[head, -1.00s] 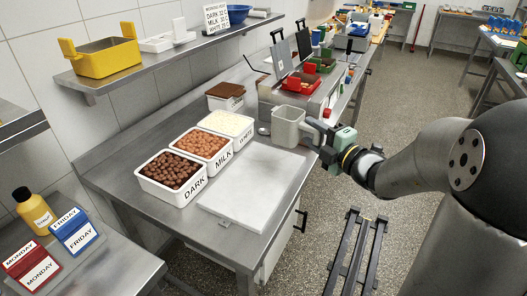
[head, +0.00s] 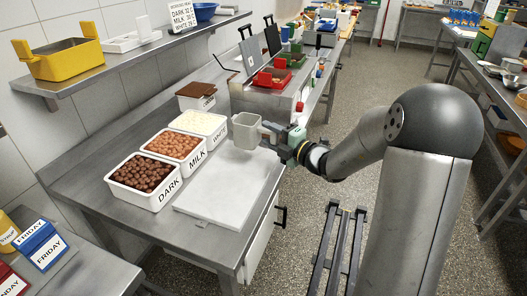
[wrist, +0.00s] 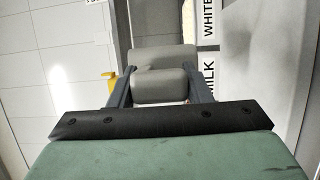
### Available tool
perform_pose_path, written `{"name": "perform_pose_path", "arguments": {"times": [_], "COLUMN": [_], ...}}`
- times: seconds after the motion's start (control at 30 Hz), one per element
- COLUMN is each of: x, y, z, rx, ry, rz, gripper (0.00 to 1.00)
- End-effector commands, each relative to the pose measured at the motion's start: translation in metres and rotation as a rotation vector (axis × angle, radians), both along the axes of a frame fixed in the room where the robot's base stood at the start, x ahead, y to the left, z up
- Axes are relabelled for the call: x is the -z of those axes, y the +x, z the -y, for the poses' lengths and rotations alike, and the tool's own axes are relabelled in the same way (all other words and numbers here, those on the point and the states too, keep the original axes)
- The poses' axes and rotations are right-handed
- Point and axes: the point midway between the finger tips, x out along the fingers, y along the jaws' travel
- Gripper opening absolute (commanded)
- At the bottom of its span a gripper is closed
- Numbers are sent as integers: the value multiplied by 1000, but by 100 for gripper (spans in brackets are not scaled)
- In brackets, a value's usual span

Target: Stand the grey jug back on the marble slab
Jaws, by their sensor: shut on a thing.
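The grey jug (head: 246,133) is at the far end of the white marble slab (head: 225,195) in the head view. It looks about upright, with its open top up. Whether its base touches the slab or hangs above it, I cannot tell. My gripper (head: 271,131) comes from the right and is shut on the jug's right side. In the wrist view the grey jug (wrist: 165,58) shows between the two dark fingers of my gripper (wrist: 162,92). Its base is hidden there. The near part of the slab is bare.
White tubs of dark (head: 146,174), milk (head: 173,146) and white (head: 199,125) pieces line the slab's left side. A tub with a brown top (head: 196,95) and a steel unit with red trays (head: 270,77) stand behind. A shelf (head: 120,62) runs along the wall.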

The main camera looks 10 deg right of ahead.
Motion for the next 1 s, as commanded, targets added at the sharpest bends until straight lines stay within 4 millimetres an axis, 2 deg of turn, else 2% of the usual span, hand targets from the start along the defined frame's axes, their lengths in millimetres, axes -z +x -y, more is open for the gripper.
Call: {"name": "perform_pose_path", "arguments": {"times": [0.03, 0.1, 0.37, 0.47, 0.6, 1.0], "x": [14, 26, 45, 57, 75, 84], "y": [8, 17, 34, 43, 44, 43], "z": [-2, -4, -6, -9, -8, -8], "rx": [-3, -2, 0, -1, 0, 0], "ry": [3, 3, 0, 2, 1, 0], "rz": [-5, -5, -1, -3, -5, -1], "gripper": [21, 21, 21, 21, 21, 21]}}
